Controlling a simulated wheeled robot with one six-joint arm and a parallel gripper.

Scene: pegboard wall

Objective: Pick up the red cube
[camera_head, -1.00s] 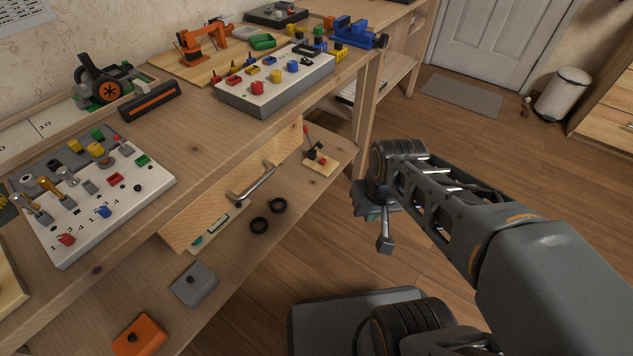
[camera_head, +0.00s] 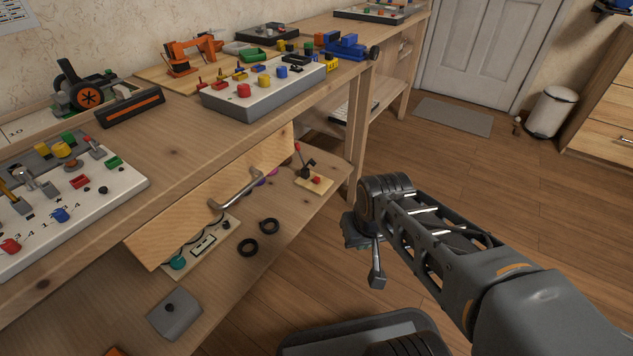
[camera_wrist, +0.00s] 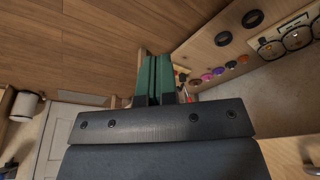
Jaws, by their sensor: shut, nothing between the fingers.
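A small red block (camera_head: 316,180) sits on a little wooden board with a red-tipped lever, on the lower shelf in the head view. I cannot tell for sure that it is a cube. A small red block (camera_head: 79,181) also shows on the white panel at the left of the bench top. My gripper (camera_wrist: 156,62) has green fingers, which are together and empty in the wrist view. In the head view it hangs in front of the shelf, right of the lever board and apart from it; its fingertips are mostly hidden there.
A wooden front with a metal handle (camera_head: 236,190) hangs under the bench top, above the lower shelf. Two black rings (camera_head: 269,226) and a grey block (camera_head: 175,314) lie on that shelf. A white bin (camera_head: 551,112) stands far right. The floor between is open.

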